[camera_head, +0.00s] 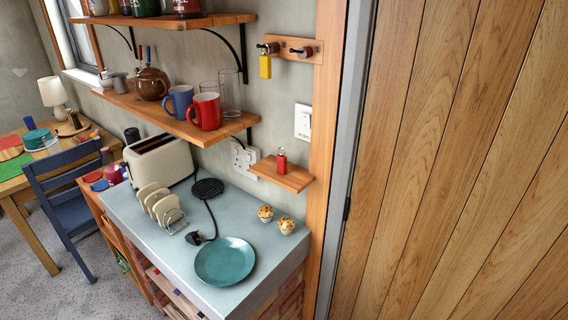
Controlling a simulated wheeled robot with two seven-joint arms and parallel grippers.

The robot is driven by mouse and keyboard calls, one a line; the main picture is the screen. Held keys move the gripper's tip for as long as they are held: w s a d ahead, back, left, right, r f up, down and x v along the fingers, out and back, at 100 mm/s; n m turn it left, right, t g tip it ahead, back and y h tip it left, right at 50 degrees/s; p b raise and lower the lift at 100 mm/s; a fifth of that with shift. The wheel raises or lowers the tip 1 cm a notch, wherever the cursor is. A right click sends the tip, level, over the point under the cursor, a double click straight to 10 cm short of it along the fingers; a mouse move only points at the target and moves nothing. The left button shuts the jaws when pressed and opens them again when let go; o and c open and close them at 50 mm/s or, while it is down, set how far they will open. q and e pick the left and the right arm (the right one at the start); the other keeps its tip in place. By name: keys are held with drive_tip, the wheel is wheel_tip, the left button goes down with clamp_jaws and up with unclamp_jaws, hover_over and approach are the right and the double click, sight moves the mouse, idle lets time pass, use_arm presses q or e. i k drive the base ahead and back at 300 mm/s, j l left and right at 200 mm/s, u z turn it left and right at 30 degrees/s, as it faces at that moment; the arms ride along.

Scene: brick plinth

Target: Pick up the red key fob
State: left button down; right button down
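The red key fob (282,161) stands upright on a small wooden shelf (296,180) fixed to the wall, to the right of the white socket plate. A small metal ring shows at its top. Neither of my grippers is in the head view, and nothing touches the fob.
A yellow fob (265,67) hangs from a wooden peg rail above. Mugs stand on a longer shelf (176,122) to the left. The counter (165,240) below holds a toaster (159,162), toast rack, teal plate (225,261) and two muffins. A wooden door (450,160) fills the right.

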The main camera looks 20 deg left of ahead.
sight(282, 160)
drive_tip(key=j+z, duration=0.25)
drive_tip(key=j, duration=0.45)
drive_tip(key=j+z, duration=0.2)
drive_tip(key=j, duration=0.5)
drive_tip(key=k+j+z, duration=0.25)
drive_tip(key=j, duration=0.4)
drive_tip(key=i, duration=0.05)
